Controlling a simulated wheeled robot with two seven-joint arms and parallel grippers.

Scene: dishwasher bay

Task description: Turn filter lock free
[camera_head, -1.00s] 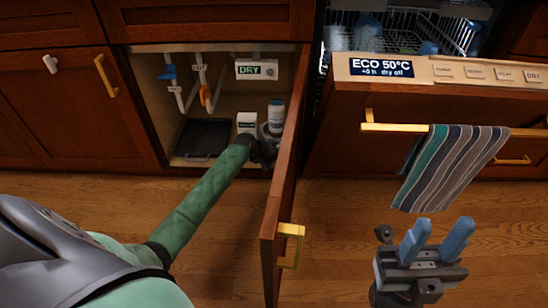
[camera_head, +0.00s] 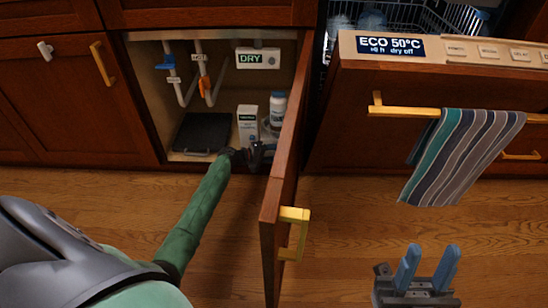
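The filter lock is not in view. The dishwasher's upper rack (camera_head: 405,17) shows at the top right, but its tub floor is hidden. My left gripper (camera_head: 262,155) is low at the front of the open under-sink cabinet, just before a white box (camera_head: 247,125) and a white bottle with a blue cap (camera_head: 277,112). Its fingers are dark and small, so I cannot tell whether it is open or shut. My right gripper (camera_head: 429,258) is at the bottom right over the wood floor, its two blue fingers apart with nothing between them.
The open cabinet door (camera_head: 285,170) with a yellow handle (camera_head: 293,234) stands between my arms. The dishwasher front has an ECO 50°C display (camera_head: 390,47) and a striped towel (camera_head: 465,155) on its handle bar (camera_head: 395,111). A dark tray (camera_head: 203,132) lies in the cabinet.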

